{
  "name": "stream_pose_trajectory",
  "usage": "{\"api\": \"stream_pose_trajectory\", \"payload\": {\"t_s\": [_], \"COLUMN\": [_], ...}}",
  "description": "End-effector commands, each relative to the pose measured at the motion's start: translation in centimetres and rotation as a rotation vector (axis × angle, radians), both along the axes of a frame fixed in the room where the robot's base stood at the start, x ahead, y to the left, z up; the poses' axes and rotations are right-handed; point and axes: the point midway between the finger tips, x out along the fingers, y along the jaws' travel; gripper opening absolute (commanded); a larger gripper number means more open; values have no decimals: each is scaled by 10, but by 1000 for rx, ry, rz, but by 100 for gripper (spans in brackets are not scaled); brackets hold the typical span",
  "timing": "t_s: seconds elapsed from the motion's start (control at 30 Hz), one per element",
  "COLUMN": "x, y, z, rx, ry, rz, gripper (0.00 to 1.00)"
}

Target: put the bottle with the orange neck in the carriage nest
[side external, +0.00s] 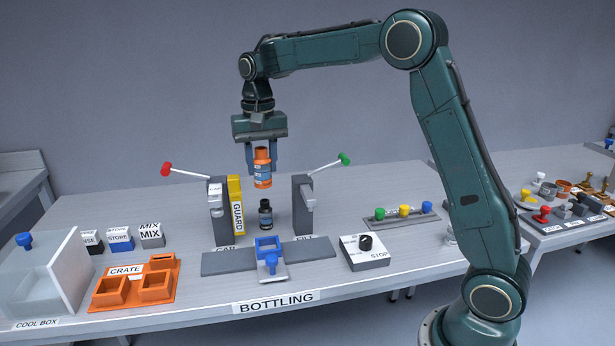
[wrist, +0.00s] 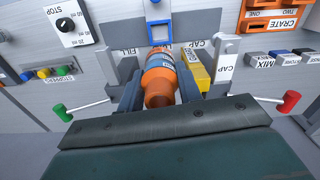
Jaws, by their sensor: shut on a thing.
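My gripper (side external: 261,160) is shut on an orange bottle (side external: 263,182) with a blue label band, held upright in the air above the bench. In the wrist view the bottle (wrist: 160,82) sits between both fingers, its open orange mouth towards the camera. The carriage nest (side external: 268,243) is a blue square frame on the grey rail, below and in front of the held bottle; it looks empty. It also shows in the wrist view (wrist: 161,30) beyond the bottle.
A yellow guard (side external: 237,203) and the cap post (side external: 217,212) with a red-knobbed lever stand left of the bottle; the fill post (side external: 302,205) with a green-knobbed lever stands right. An orange crate (side external: 133,287), a cool box (side external: 50,280) and a dial box (side external: 366,252) lie around.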

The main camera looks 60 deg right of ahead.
Motion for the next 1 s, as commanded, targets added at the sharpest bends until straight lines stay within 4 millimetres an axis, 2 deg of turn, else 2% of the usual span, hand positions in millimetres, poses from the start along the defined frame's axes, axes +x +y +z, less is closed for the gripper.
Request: {"api": "stream_pose_trajectory", "payload": {"t_s": [0.7, 0.83, 1.0], "x": [-1, 0, 0], "y": [0, 0, 0], "z": [-127, -140, -144], "rx": [0, 0, -1], "ry": [2, 1, -1], "rz": [0, 0, 0], "gripper": [12, 12, 12]}}
